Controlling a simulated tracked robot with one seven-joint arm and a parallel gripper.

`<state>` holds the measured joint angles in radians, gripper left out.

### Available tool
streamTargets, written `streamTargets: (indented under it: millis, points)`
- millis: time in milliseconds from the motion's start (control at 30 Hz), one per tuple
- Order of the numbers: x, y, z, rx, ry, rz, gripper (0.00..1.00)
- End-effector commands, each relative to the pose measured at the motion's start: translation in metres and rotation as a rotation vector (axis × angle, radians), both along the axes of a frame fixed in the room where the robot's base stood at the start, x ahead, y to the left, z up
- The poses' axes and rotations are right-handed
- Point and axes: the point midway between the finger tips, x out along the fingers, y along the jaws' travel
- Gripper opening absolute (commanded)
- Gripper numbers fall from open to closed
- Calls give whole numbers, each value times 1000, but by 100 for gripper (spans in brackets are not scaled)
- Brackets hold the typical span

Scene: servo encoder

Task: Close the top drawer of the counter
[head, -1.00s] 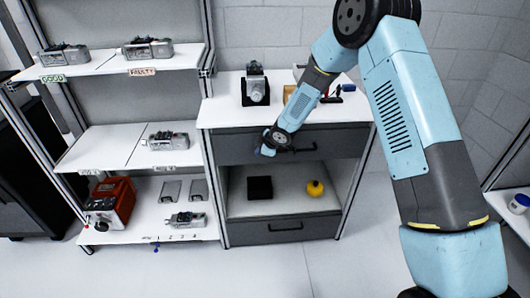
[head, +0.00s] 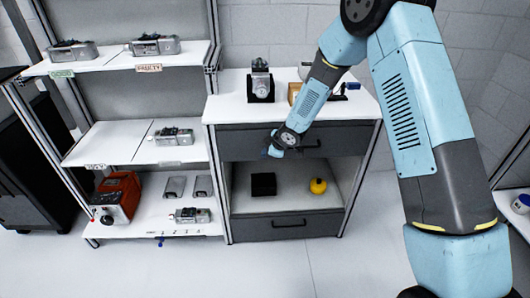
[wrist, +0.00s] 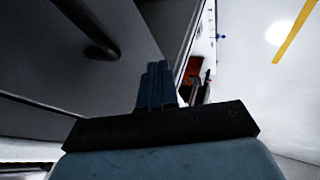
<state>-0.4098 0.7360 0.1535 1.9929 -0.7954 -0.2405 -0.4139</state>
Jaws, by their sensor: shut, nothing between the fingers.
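The counter (head: 225,107) has a white top and dark grey drawers. Its top drawer (head: 238,143) has a dark front that looks flush or nearly flush under the counter top; I cannot tell if a small gap is left. Its handle (head: 312,145) is partly behind my arm. My gripper (head: 271,151) is shut and empty, in front of the drawer's face, left of the handle. In the wrist view, my shut fingers (wrist: 157,88) are close to a dark front with a handle (wrist: 98,45); contact is unclear.
An open shelf under the drawer holds a black box (head: 263,184) and a yellow round object (head: 318,186). A lower drawer (head: 260,229) is below. A shelving rack (head: 110,145) stands at the left. A device (head: 260,85) stands on the counter. The floor in front is clear.

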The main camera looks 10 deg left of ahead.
Motion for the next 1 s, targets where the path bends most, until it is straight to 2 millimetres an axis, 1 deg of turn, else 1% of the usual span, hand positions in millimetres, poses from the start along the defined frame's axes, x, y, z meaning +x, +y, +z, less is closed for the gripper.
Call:
streamTargets:
  millis: [33, 300, 400, 533, 767, 867, 967, 1000]
  points:
    - [-2, -6, 6, -1, 0, -3, 0]
    - [-19, -27, 42, 0, 1, -2, 0]
    - [-24, -33, 52, -1, 2, 1, 0]
    - [-28, -38, 61, 0, 3, 0, 0]
    - [-31, -42, 67, -2, 3, 1, 0]
    - [-30, -47, 73, -6, 0, -17, 0]
    - [-25, -62, 89, -22, -9, -67, 0]
    - [-22, -71, 100, -30, -14, -98, 0]
